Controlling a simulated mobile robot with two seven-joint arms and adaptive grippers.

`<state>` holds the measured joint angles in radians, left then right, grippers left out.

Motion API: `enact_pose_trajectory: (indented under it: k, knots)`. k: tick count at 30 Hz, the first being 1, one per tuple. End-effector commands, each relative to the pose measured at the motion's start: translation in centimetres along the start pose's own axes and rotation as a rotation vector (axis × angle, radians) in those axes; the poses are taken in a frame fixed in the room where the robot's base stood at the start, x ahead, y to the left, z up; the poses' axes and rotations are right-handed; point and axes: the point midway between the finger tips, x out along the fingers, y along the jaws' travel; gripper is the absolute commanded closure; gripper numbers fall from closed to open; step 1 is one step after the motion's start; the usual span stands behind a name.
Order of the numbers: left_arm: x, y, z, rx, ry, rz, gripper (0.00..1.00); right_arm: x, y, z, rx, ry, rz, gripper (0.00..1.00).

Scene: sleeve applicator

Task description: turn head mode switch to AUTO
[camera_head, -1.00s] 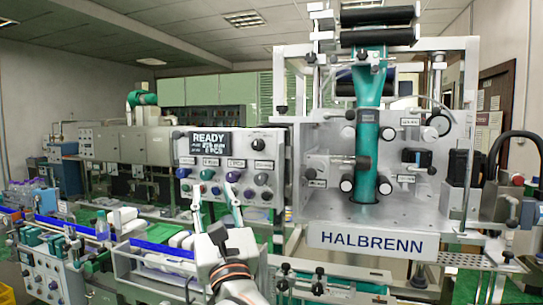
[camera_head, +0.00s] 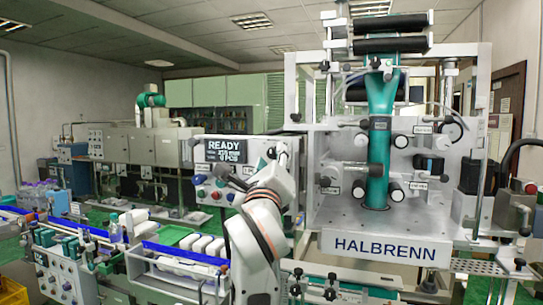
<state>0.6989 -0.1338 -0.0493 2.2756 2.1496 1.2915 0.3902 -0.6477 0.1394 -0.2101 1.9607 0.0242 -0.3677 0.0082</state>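The control panel (camera_head: 198,160) with the READY display (camera_head: 226,150) stands in the middle, behind my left arm. Its upper right part, where a black rotary knob showed a second ago, is now mostly covered by my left wrist and gripper. I cannot read a switch label or see where the knob points. My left gripper (camera_head: 268,158) is up against or just in front of that part of the panel. Its fingertips are not clear, so touch and finger opening cannot be told. My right gripper is out of view.
Coloured buttons (camera_head: 216,195) sit low on the panel, left of my arm. The HALBRENN machine (camera_head: 350,217) with its teal sleeve (camera_head: 379,110) stands close on the right. A conveyor with white-capped bottles (camera_head: 200,246) runs in front at lower left.

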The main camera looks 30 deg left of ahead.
Motion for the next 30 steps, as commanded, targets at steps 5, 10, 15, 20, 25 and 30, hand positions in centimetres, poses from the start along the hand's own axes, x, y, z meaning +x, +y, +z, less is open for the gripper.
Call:
enact_pose_trajectory:
  k: [5, 10, 15, 20, 25, 30]
  knots:
    - [0.65, 0.07, 0.00, 0.001, 0.000, 0.001, 0.66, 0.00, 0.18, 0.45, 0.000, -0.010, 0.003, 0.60]
    - [0.64, 0.09, -0.02, 0.001, 0.000, 0.001, 0.66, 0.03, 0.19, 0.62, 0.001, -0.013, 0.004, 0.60]
    - [0.62, 0.08, -0.03, 0.001, 0.000, 0.001, 1.00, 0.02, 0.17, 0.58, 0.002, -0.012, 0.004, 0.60]
    - [0.62, 0.10, -0.04, 0.002, 0.000, 0.001, 1.00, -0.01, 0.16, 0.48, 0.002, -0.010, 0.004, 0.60]
    - [0.61, 0.17, -0.04, 0.024, -0.001, -0.008, 1.00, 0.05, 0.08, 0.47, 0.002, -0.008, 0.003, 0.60]
    - [0.61, 0.31, -0.05, 0.093, -0.002, -0.035, 1.00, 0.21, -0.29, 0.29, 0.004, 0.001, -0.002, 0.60]
